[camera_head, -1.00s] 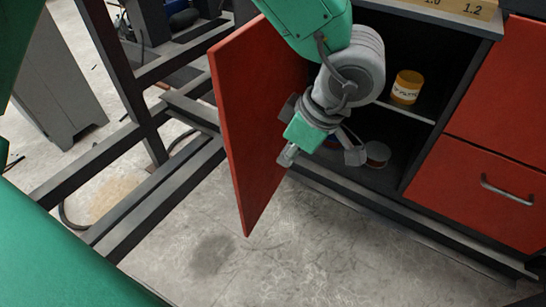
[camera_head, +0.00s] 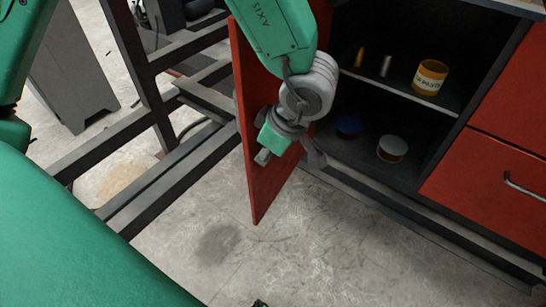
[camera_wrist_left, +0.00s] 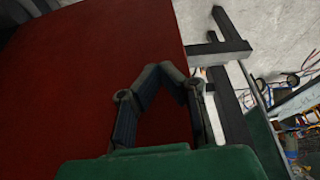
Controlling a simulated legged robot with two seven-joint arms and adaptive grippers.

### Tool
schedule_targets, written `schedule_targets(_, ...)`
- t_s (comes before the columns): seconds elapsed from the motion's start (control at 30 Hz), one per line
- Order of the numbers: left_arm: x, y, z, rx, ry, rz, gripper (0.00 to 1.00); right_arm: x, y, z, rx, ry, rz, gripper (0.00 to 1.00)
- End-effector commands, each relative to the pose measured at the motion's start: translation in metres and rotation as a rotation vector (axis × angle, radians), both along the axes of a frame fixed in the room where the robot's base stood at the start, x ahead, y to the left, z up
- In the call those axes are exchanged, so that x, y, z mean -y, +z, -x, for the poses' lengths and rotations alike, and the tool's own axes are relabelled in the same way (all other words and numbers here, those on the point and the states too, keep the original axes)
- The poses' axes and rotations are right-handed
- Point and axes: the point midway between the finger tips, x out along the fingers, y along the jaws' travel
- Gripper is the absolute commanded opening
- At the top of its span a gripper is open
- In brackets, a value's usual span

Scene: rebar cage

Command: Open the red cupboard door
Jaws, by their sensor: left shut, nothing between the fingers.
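The red cupboard door (camera_head: 250,130) stands wide open at the left of the cupboard (camera_head: 385,175) in the head view. Its red panel fills the left of the left wrist view (camera_wrist_left: 80,80). My left gripper (camera_head: 284,152) is at the door's cupboard-facing side, and the wrist hides part of the panel. In the left wrist view its fingertips (camera_wrist_left: 172,72) are close together near the door's edge, with nothing between them. Whether they touch the door I cannot tell. My right gripper is not seen.
Inside the cupboard are a yellow tub (camera_head: 430,77) on the shelf, and a white-sided tin (camera_head: 392,149) and a blue item (camera_head: 348,126) below. Red drawers (camera_head: 490,180) stand to the right. A dark metal frame (camera_head: 165,185) lies left of the door; the concrete floor in front is clear.

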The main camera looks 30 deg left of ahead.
Motion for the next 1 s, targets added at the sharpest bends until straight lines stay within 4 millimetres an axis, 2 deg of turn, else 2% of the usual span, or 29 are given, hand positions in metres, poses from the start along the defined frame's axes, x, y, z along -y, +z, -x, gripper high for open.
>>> schedule_targets(0.27, -0.003, 0.001, 0.0, 0.0, -0.008, -0.001, 0.0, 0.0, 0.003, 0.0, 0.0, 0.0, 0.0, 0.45)
schedule_targets(0.37, -0.017, 0.004, 0.001, 0.0, -0.039, -0.003, 0.0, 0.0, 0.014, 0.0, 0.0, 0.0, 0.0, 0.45)
schedule_targets(0.7, -0.093, 0.005, 0.001, 0.0, -0.202, 0.001, 0.0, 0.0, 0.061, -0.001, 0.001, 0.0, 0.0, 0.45)
schedule_targets(0.83, -0.108, 0.003, -0.001, -0.001, -0.203, 0.001, 0.0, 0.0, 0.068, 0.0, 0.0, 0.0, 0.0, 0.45)
schedule_targets(1.0, -0.111, 0.001, -0.002, 0.001, -0.206, -0.002, 0.0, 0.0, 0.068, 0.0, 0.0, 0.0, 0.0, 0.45)
